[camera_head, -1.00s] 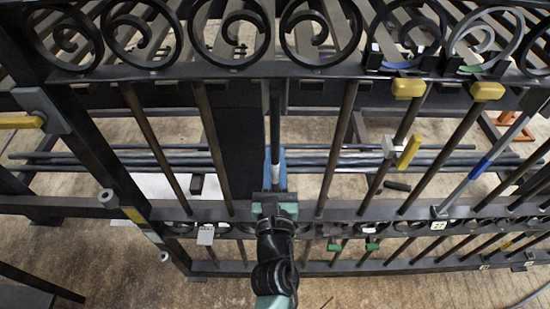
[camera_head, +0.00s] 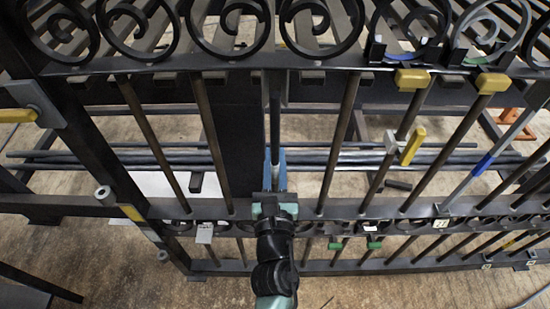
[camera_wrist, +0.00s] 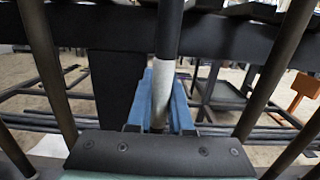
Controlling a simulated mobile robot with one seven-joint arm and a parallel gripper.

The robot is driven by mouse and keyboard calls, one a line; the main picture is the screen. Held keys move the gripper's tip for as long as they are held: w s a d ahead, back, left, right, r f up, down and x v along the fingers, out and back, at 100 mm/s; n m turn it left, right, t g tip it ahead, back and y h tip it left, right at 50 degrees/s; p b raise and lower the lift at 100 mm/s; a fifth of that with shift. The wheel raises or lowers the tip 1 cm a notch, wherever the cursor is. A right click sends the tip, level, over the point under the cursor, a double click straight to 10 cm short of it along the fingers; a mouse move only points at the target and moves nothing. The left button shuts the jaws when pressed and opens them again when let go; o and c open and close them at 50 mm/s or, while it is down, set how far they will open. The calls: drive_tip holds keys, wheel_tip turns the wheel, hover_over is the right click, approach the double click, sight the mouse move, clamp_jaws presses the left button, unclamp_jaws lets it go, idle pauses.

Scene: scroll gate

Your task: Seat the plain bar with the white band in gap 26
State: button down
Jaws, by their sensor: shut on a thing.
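The plain dark bar (camera_head: 275,115) stands about upright in the space between two fixed gate bars, left of the picture's middle-right. Its white band (camera_wrist: 165,75) shows in the wrist view, between and above the blue fingers. My gripper (camera_head: 275,168) is shut on the bar from the front, low down near the gate's lower rail. The fingers also show in the wrist view (camera_wrist: 162,100) on both sides of the bar. The bar's lower end is hidden behind my gripper. I cannot tell whether its top touches the upper rail (camera_head: 180,67). No number 26 is readable.
Fixed bars stand close on the left (camera_head: 215,145) and right (camera_head: 338,145). A bar with a blue band (camera_head: 484,164) leans at right. Dark rods lie behind the gate.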

drive_tip(key=shift+f+b, duration=0.3)
drive_tip(key=shift+b, duration=0.1)
drive_tip(key=shift+w+f+g+p, duration=0.1)
drive_tip(key=shift+w+g+p, duration=0.3)
drive_tip(key=shift+w+p, duration=0.9)
idle(1.2)
drive_tip(key=shift+s+p, duration=0.3)
drive_tip(key=shift+s, duration=0.05)
drive_tip(key=c, duration=0.7)
unclamp_jaws()
drive_tip(key=shift+c, duration=0.2)
drive_tip(key=s, duration=1.3)
drive_tip(key=shift+f, duration=0.1)
